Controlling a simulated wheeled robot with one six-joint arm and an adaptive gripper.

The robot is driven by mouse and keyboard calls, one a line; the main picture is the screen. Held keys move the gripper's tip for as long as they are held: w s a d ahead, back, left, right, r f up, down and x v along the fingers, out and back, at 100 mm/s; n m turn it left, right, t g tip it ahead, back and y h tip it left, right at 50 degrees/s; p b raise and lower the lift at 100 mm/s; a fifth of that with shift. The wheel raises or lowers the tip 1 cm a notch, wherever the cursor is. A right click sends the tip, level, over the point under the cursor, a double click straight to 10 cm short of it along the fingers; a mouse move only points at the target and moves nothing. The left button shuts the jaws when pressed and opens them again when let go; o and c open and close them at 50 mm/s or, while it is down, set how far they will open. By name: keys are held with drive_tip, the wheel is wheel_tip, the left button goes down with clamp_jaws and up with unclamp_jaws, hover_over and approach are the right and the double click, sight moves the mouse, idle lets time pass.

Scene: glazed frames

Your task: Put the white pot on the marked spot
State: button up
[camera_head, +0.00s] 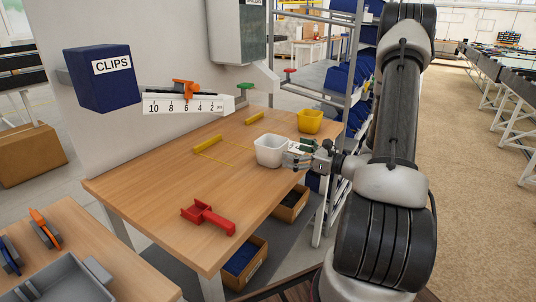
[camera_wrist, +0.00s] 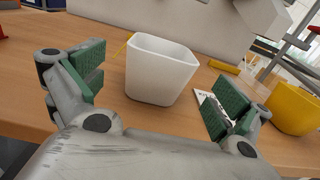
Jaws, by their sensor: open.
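The white pot (camera_head: 270,150) stands upright on the wooden table near its right edge. My gripper (camera_head: 300,155) is open just to the right of the pot. In the wrist view the pot (camera_wrist: 160,72) is ahead, between the two green-padded fingers of my gripper (camera_wrist: 157,88), with gaps on both sides. The marked spot, a thin yellow outline (camera_head: 222,153) on the table, lies to the left of the pot and looks bare. Part of a yellow line (camera_wrist: 122,47) shows behind the pot in the wrist view.
A yellow pot (camera_head: 310,121) stands behind my gripper at the table's right edge. A red part (camera_head: 208,216) lies near the front. A white card (camera_wrist: 203,101) is beside the right finger. The table's middle is clear.

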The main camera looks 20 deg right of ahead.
approach(261, 142)
drive_tip(key=x, duration=0.4)
drive_tip(key=shift+w+f, duration=0.15)
drive_tip(key=shift+f, duration=0.05)
drive_tip(key=shift+c, duration=0.2)
drive_tip(key=c, duration=0.9)
drive_tip(key=shift+r, duration=0.1)
wheel_tip(261, 142, up, 8)
drive_tip(key=a+f, duration=0.2)
drive_tip(key=f, duration=0.1)
drive_tip(key=a+f, duration=0.1)
drive_tip(key=shift+s+a+f, duration=0.1)
drive_tip(key=shift+s+f, duration=0.05)
drive_tip(key=shift+s, duration=0.25)
drive_tip(key=shift+f+x, duration=0.6)
drive_tip(key=shift+x, duration=2.3)
drive_tip(key=shift+f+x, duration=0.55)
drive_tip(key=shift+x, duration=2.3)
drive_tip(key=shift+f+x, duration=0.6)
drive_tip(key=shift+x, duration=2.3)
